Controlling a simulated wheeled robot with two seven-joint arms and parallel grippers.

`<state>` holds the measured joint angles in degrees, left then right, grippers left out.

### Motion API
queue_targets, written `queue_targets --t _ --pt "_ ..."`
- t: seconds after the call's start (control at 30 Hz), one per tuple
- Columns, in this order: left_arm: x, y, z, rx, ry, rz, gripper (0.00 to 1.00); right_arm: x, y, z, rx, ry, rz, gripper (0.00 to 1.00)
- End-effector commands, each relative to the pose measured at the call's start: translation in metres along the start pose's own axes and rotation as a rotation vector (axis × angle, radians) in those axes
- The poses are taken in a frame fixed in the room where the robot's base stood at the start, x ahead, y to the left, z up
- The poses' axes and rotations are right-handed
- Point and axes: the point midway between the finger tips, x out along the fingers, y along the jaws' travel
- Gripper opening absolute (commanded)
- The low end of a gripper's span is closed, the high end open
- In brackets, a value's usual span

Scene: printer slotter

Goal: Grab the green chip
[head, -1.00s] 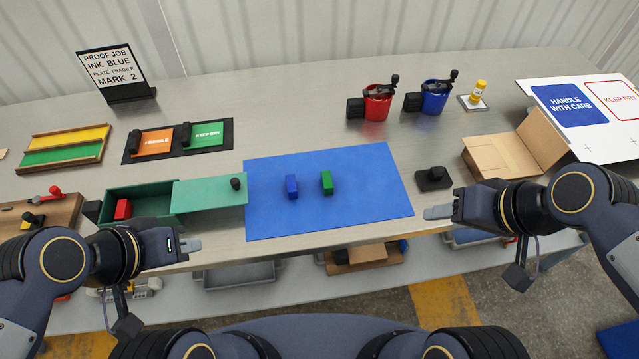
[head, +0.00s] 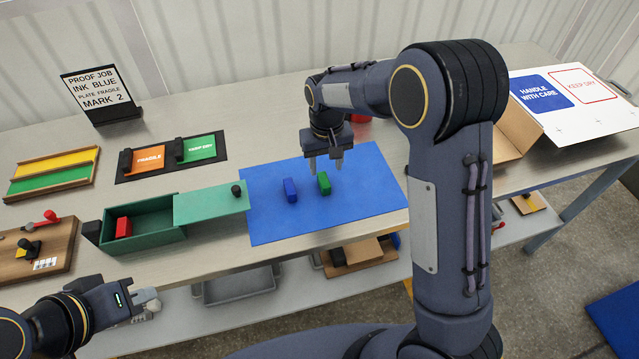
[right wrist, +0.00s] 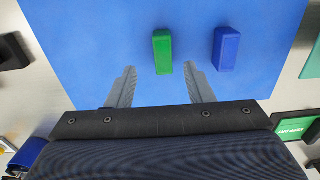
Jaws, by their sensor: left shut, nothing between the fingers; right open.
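The green chip (head: 324,183) is a small upright block on the blue mat (head: 270,222). My left gripper (head: 146,297) is shut and empty, in front of the table.
A green box (head: 150,238) with a half-open lid (head: 210,204) and a red block (head: 123,227) inside stands left of the mat. Stamp plates (head: 150,160) lie behind it. A cardboard box (head: 512,135) is at the right. The front of the mat is clear.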

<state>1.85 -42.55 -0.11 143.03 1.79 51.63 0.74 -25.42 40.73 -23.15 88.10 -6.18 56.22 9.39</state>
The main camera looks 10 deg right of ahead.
Motion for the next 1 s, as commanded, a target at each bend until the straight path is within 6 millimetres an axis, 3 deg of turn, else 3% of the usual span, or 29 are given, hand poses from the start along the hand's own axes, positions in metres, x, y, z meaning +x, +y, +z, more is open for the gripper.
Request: queue_targets --t 0.4,0.73,1.0 --pt "-0.013 0.006 -0.007 0.000 0.000 0.000 0.00 0.055 -0.004 0.000 0.000 -0.003 0.000 0.47" --pt "-0.013 0.006 -0.007 0.000 0.000 0.000 0.00 0.063 -0.005 0.000 0.000 0.000 -0.002 0.47" --pt "-0.013 0.006 -0.007 0.000 0.000 0.000 0.00 0.063 -0.005 0.000 0.000 0.000 -0.002 0.12"
